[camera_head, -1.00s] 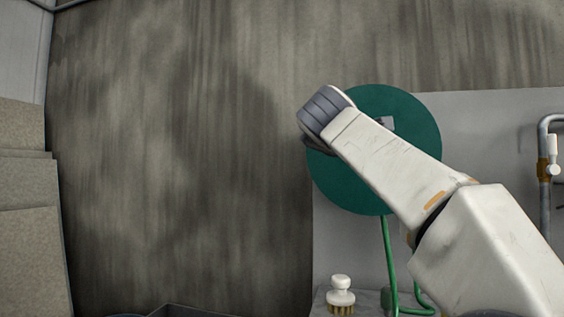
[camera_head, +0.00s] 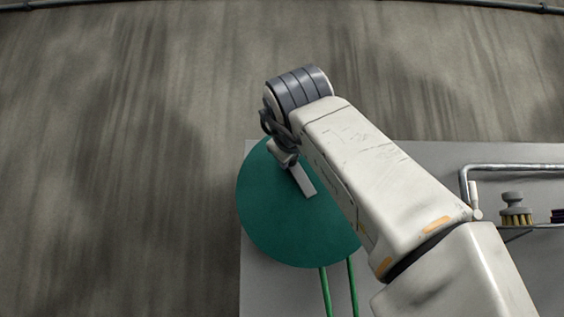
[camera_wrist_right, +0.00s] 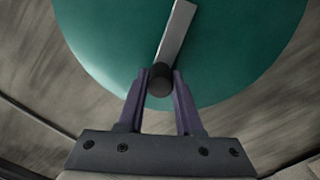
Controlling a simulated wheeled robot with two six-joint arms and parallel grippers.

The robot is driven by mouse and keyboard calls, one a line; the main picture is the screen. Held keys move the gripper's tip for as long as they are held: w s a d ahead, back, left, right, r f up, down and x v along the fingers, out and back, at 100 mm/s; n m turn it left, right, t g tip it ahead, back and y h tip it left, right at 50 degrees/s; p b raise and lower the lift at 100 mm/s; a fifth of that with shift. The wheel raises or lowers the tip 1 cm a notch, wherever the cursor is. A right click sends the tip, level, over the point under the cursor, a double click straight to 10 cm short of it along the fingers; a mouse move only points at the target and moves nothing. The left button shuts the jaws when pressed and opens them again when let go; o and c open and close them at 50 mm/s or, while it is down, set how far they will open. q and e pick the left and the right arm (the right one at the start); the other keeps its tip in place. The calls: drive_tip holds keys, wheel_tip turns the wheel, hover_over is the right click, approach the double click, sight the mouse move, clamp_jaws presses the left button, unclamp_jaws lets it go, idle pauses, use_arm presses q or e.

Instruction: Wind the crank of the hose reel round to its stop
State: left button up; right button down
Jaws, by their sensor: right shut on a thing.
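The hose reel (camera_head: 280,225) is a green disc on a grey panel, in the middle of the head view. Its crank is a flat grey bar (camera_head: 303,180) that runs from near the disc's middle up and left toward my right gripper. In the right wrist view the crank bar (camera_wrist_right: 177,35) ends in a dark round knob (camera_wrist_right: 160,80). My right gripper (camera_wrist_right: 161,88) is shut on this knob, with one finger on each side. In the head view my right arm hides the reel's upper right part. My left gripper is not in view.
Two green hose lines (camera_head: 338,290) hang below the reel. The grey-brown wall (camera_head: 120,150) at left is bare.

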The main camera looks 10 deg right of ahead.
drive_tip(key=shift+d, duration=0.1)
idle(0.5)
drive_tip(key=c, duration=0.6)
unclamp_jaws()
drive_tip(key=shift+b+v, duration=0.95)
drive_tip(key=shift+v, duration=4.3)
